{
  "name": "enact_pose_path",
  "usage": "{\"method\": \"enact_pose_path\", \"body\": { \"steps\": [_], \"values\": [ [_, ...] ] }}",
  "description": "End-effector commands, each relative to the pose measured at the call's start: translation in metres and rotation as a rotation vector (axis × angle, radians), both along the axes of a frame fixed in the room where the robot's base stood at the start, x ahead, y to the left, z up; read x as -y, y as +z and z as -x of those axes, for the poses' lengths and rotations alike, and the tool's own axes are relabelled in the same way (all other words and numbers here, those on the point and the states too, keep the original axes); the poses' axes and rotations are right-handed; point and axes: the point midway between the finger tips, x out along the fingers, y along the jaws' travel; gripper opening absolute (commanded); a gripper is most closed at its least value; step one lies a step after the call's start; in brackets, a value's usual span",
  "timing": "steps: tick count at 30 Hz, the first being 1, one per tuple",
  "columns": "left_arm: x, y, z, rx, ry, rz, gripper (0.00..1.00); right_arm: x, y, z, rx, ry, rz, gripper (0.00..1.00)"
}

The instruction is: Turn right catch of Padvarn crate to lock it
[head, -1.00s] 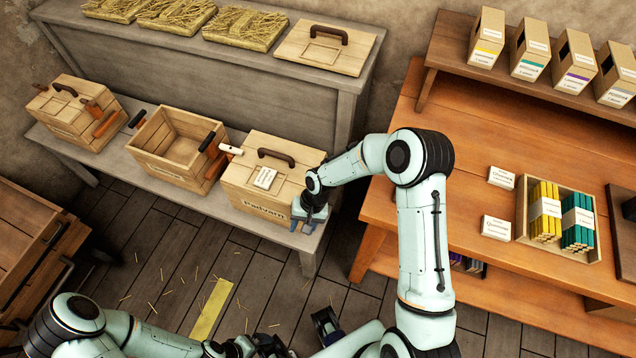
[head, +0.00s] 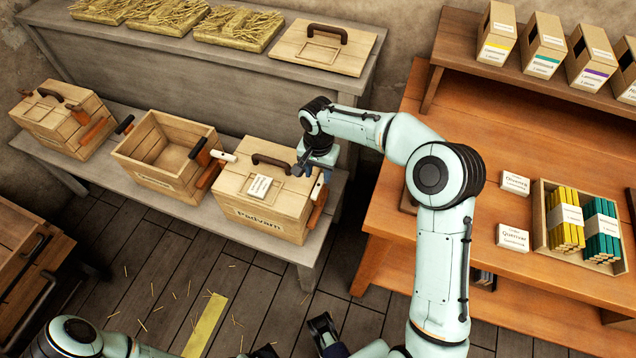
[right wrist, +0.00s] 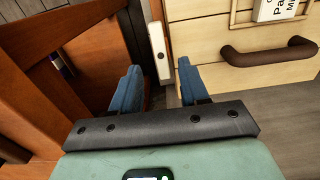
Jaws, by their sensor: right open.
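The Padvarn crate (head: 262,205) is a pale wooden box on the low grey bench, lid on, with a brown handle (head: 285,164). Its right catch shows in the right wrist view as a white bar (right wrist: 158,52) with a dark screw, beside the crate's end. In the head view my right gripper (head: 313,169) is over the crate's right end and partly hides the catch. In the right wrist view its blue fingers (right wrist: 158,72) are open and empty, one on each side of the white bar in the picture. Whether they touch it I cannot tell. My left gripper is not clearly visible.
An open crate (head: 168,157) and another lidded crate (head: 62,118) stand left on the same bench. The orange-brown table (head: 470,190) stands close on the right, with a narrow gap between. A spare lid (head: 322,50) lies on the back shelf.

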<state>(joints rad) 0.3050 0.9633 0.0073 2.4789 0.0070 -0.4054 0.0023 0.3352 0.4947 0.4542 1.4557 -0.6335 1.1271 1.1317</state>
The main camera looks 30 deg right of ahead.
Motion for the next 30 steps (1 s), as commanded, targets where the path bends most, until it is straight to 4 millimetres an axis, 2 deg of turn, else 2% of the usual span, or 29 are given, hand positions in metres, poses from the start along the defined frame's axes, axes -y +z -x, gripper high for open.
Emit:
{"method": "enact_pose_path", "body": {
  "steps": [1,3,9,21,25,30],
  "values": [
    [0.000,-0.002,0.000,0.002,0.000,0.000,1.00,0.000,-0.013,0.001,-0.005,0.000,-0.003,0.45],
    [0.000,-0.003,-0.001,0.003,0.000,0.000,1.00,0.000,-0.025,0.001,-0.003,0.001,-0.002,0.45],
    [0.000,-0.004,-0.002,0.007,0.001,-0.001,1.00,0.000,-0.049,0.000,-0.002,0.001,-0.002,0.45],
    [0.000,-0.005,-0.002,0.007,0.001,-0.001,1.00,-0.001,-0.055,0.000,0.000,0.001,-0.001,0.45],
    [0.000,-0.005,-0.002,0.007,0.001,-0.001,1.00,-0.001,-0.055,0.000,0.000,0.001,-0.001,0.02],
    [0.000,-0.005,-0.002,0.007,0.001,-0.001,1.00,-0.001,-0.055,0.000,0.000,0.002,-0.001,0.00]
  ]
}}
